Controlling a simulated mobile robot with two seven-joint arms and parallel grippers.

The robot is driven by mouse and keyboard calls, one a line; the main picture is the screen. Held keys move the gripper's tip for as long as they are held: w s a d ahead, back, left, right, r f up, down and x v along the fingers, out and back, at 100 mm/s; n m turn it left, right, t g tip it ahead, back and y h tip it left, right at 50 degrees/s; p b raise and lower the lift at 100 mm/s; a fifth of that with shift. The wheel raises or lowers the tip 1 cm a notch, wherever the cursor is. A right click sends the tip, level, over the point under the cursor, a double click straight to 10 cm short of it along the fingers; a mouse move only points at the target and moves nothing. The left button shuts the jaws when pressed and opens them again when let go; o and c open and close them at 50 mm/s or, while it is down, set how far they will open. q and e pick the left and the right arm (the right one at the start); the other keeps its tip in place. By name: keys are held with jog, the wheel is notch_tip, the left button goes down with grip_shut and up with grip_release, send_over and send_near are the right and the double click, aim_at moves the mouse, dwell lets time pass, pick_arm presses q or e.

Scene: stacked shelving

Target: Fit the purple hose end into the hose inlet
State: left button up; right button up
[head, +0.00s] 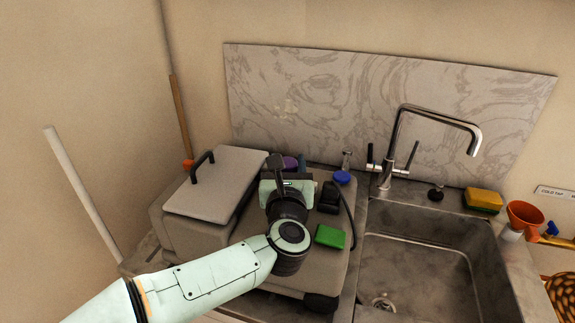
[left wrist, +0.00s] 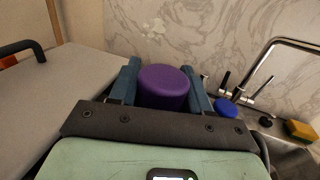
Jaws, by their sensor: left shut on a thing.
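The purple hose end (head: 290,163) is a thick purple cylinder. It shows clearly in the left wrist view (left wrist: 164,86), upright between two blue fingers. My left gripper (head: 293,164) is shut on it, above the back of the grey machine (head: 195,238) beside the sink. My arm and gripper hide much of the machine top and the lower part of the hose end. I cannot make out the hose inlet for certain in either view. My right gripper is not in view.
A lid with a black handle (head: 215,182) is at left. A black part with a cable (head: 329,198), a blue round cap (head: 342,177) and a green block (head: 330,236) sit right of my gripper. The sink (head: 420,262) and tap (head: 398,140) are further right; the marbled panel (head: 330,100) stands behind.

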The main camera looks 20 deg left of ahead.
pick_arm(q)
jog(key=shift+f+b, duration=0.45)
jog(key=shift+b, duration=0.05)
dwell(0.4)
jog(key=shift+b, duration=0.35)
jog(key=shift+w+f+b, duration=0.1)
jog(key=shift+f+b, duration=0.6)
jog(key=shift+f, duration=0.2)
jog(key=shift+f+b, duration=0.35)
jog(key=shift+b, duration=0.9)
dwell(1.4)
dwell(0.4)
jog(key=o, duration=0.9)
